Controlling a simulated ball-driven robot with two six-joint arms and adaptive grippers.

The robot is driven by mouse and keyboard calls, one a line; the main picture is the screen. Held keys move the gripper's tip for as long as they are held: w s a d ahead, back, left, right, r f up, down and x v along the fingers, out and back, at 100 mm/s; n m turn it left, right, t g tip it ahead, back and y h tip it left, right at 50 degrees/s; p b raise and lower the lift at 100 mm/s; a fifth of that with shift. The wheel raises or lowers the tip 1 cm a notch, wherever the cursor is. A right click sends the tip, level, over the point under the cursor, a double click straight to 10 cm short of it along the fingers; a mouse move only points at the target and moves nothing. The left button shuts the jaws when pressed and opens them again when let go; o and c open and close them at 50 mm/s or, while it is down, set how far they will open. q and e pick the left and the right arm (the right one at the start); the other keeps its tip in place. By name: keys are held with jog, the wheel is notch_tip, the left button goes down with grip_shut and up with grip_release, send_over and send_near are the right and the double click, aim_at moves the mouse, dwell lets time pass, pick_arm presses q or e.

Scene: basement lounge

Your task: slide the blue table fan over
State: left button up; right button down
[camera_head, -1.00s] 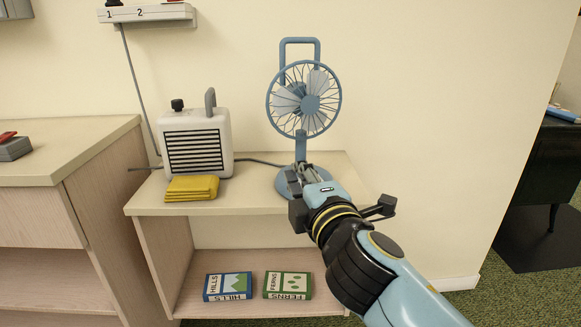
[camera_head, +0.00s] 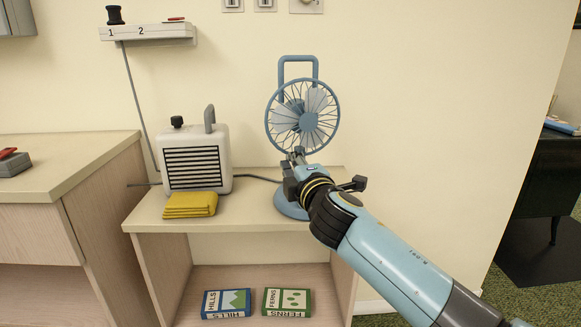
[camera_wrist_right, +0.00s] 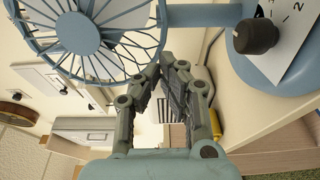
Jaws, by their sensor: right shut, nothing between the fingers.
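The blue table fan (camera_head: 309,121) stands upright on the right part of a small shelf unit's top (camera_head: 238,200). It has a round wire cage, a handle loop on top and a round base. My right gripper (camera_head: 297,156) is in front of its post, just under the cage, and hides the post and part of the base. In the right wrist view the closed fingers (camera_wrist_right: 170,62) are empty beside the post and lower cage rim (camera_wrist_right: 145,58); I cannot tell whether they touch. The fan's base with a dark knob (camera_wrist_right: 256,36) is at right there. My left gripper is not in view.
A white heater-like box (camera_head: 194,157) and a folded yellow cloth (camera_head: 190,205) sit left of the fan. A cable runs behind. Two books (camera_head: 287,301) lie on the lower shelf. A wall ledge (camera_head: 150,33) is at upper left. A wooden cabinet (camera_head: 70,165) stands at left.

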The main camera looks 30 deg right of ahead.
aim_at(319, 144)
jog(key=w+d, duration=0.2)
jog(key=d, duration=0.2)
jog(key=w+d+b, duration=0.1)
jog(key=w+d, duration=0.1)
jog(key=d, duration=0.2)
jog(key=w+d+b, duration=0.1)
jog(key=w+d, duration=0.1)
jog(key=d, duration=0.2)
jog(key=shift+w, duration=0.2)
